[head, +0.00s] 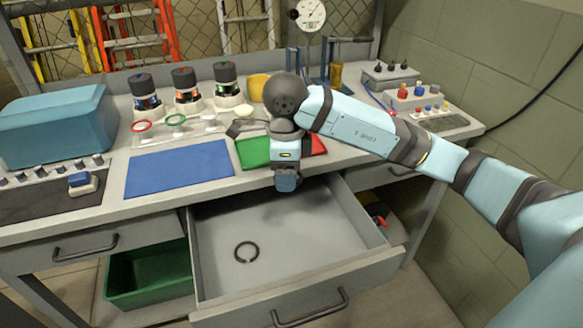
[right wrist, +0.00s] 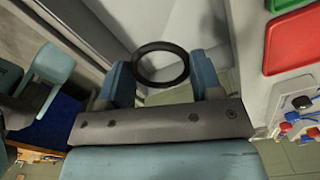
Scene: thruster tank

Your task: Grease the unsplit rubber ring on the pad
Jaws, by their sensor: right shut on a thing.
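My right gripper (head: 286,184) points down over the open drawer (head: 215,215), just in front of the worktop edge. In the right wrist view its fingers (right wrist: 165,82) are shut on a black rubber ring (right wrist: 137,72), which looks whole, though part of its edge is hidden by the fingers. The head view does not show this ring clearly. Another dark ring (head: 238,252), with what looks like a gap on its right, lies on the drawer floor. A flat blue pad (head: 180,170) lies bare on the worktop. My left gripper is not in view.
A green tray (head: 253,152) and a red tray (head: 319,144) sit behind my right gripper. Red (head: 141,126) and green rings (head: 176,120) lie behind the pad, near several capped canisters (head: 187,88). A teal box (head: 58,125) stands at left. A green bin (head: 148,275) is below.

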